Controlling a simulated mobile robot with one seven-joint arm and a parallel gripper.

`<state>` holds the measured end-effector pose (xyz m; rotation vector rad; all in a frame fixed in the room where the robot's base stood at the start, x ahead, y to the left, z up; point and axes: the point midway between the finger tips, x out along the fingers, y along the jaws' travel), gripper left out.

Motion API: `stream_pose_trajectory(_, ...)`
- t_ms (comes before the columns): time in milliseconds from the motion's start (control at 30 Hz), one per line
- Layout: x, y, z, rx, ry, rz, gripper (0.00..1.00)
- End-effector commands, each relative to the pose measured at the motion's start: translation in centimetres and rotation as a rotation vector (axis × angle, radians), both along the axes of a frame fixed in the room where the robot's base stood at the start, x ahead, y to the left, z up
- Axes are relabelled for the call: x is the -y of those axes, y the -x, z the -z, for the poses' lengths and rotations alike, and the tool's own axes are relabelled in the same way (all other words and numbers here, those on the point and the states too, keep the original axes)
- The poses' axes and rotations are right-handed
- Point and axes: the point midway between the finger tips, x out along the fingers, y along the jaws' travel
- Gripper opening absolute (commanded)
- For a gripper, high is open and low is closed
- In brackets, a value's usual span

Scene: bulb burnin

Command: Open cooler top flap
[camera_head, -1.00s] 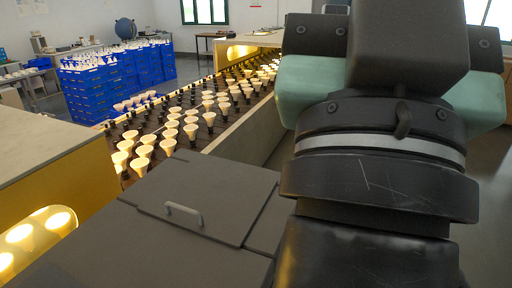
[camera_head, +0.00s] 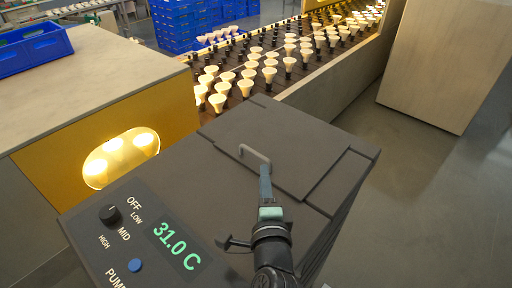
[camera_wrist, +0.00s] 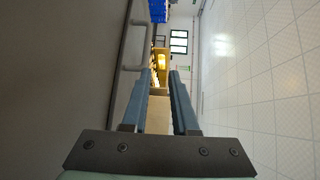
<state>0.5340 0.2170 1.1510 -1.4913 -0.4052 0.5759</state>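The cooler (camera_head: 190,190) is a dark grey box with a green readout of 31.0 C on its sloped front panel. Its top flap (camera_head: 285,135) lies flat and shut, with a light grey bar handle (camera_head: 254,155) near its left edge. My gripper (camera_head: 265,172) points at the handle, with its fingertips right by the near end of the bar. In the wrist view the two blue fingers (camera_wrist: 160,80) stand apart with a gap between them. The handle (camera_wrist: 148,42) shows by the left fingertip there; whether they touch cannot be told.
A yellow-fronted counter (camera_head: 110,150) with lit bulbs in its opening stands left of the cooler. A conveyor of several bulbs (camera_head: 270,72) runs behind it. A beige cabinet (camera_head: 450,60) stands at the right. The floor (camera_head: 420,190) right of the cooler is clear.

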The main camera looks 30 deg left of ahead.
Motion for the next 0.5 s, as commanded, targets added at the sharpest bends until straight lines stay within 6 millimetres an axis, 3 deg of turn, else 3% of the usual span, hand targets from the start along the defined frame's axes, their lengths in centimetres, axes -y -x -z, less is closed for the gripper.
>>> stream_pose_trajectory(67, -0.5, 0.7, 1.6, -0.063, -0.041, -0.010, 0.27)
stream_pose_trajectory(167, -0.9, 0.8, 2.3, -0.091, -0.062, -0.014, 0.27)
stream_pose_trajectory(500, -3.7, -2.9, 2.6, -0.084, -0.058, -0.016, 0.27)
